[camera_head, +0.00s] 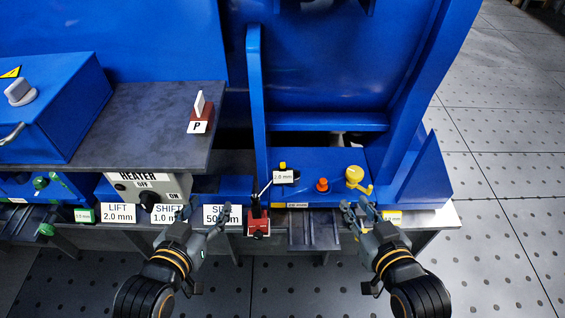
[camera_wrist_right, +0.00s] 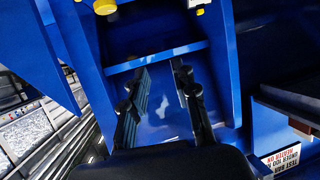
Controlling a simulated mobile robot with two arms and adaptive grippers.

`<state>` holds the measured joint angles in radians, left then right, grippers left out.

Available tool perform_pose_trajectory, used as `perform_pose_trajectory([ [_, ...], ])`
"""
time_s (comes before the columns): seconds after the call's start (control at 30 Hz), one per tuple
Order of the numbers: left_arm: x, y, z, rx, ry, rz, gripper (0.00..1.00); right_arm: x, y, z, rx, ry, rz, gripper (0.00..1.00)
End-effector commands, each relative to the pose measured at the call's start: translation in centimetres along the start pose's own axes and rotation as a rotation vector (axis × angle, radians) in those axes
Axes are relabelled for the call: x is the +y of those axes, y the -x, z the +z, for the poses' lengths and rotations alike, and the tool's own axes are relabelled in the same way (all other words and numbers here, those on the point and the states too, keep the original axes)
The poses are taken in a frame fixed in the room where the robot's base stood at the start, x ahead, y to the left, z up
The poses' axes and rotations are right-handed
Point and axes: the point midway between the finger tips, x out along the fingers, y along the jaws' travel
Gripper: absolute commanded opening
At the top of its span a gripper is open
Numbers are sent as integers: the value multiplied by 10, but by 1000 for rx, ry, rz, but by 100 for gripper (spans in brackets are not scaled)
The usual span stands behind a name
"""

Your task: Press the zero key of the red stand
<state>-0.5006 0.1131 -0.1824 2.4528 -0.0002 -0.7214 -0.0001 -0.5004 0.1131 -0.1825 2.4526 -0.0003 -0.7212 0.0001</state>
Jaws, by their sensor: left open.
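A small red stand (camera_head: 258,226) is at the front edge of the blue machine, in the middle of the head view. A dark post rises from it, with a thin rod leaning up to the right toward a small display reading 2.0 mm (camera_head: 284,177). The zero key is too small to make out. My left gripper (camera_head: 206,214) is open and empty, left of the stand and apart from it, in front of the label row. My right gripper (camera_head: 357,210) is open and empty, right of the stand; its fingers (camera_wrist_right: 162,92) are spread in the right wrist view.
A red-orange knob (camera_head: 321,185) and a yellow part (camera_head: 355,178) are on the blue ledge behind. A heater box (camera_head: 150,187) and labels are at left. Floor in front is free.

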Motion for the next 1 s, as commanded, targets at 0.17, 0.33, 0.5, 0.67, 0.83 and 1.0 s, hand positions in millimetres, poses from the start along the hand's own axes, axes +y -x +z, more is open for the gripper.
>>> perform_pose_trajectory([
  [0.17,0,0,0,0,0,0,57,0,0,0,0,0,0,0],
  [0.33,0,0,0,0,0,0,57,0,0,0,0,0,0,0],
  [0.5,0,0,0,0,0,0,57,0,0,0,0,0,0,0],
  [0.67,0,0,0,0,0,0,57,0,0,0,0,0,0,0],
  [0.83,0,0,0,0,1,0,57,0,0,0,0,0,0,0],
  [1.0,0,0,0,1,1,0,57,0,0,0,0,0,0,0],
])
